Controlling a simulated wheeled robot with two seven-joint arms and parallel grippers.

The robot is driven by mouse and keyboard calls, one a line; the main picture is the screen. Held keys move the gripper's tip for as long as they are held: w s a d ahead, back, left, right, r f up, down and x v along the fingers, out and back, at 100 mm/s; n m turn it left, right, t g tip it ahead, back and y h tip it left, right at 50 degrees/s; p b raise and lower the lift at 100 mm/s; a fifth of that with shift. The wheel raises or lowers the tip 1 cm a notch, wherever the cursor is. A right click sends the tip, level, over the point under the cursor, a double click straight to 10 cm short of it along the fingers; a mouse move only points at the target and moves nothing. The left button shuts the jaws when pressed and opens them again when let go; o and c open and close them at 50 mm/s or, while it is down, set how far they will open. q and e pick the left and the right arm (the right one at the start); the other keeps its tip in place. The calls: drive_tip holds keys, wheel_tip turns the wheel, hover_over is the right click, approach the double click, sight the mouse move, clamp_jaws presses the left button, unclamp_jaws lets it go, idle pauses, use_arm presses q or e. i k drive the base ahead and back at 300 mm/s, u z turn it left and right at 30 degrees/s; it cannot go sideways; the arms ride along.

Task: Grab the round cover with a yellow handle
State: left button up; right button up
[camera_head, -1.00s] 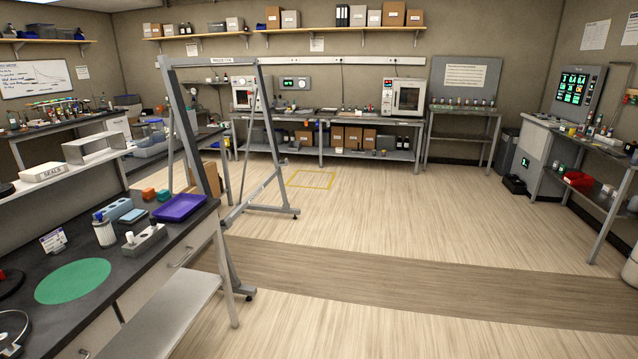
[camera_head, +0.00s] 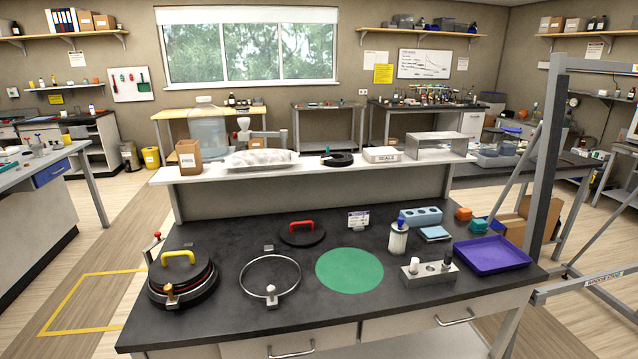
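The round cover with a yellow handle (camera_head: 180,272) is at the left end of the dark bench top. It is black and sits on a round base with a red ring and metal clamps at its edge. Its yellow handle (camera_head: 178,257) arches up from the top. Another round black cover with a red handle (camera_head: 302,232) lies further back, to the right. Neither of my grippers shows in the head view.
An empty metal clamp ring (camera_head: 270,279), a green round mat (camera_head: 349,270), a grey block with pegs (camera_head: 430,272) and a purple tray (camera_head: 491,256) lie on the bench (camera_head: 225,325). A raised white shelf (camera_head: 330,163) runs along its back. A metal frame (camera_head: 545,160) stands at the right.

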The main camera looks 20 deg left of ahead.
sight(181, 265)
drive_tip(key=u, duration=0.85)
drive_tip(key=i, duration=1.3)
drive_tip(key=u, duration=0.5)
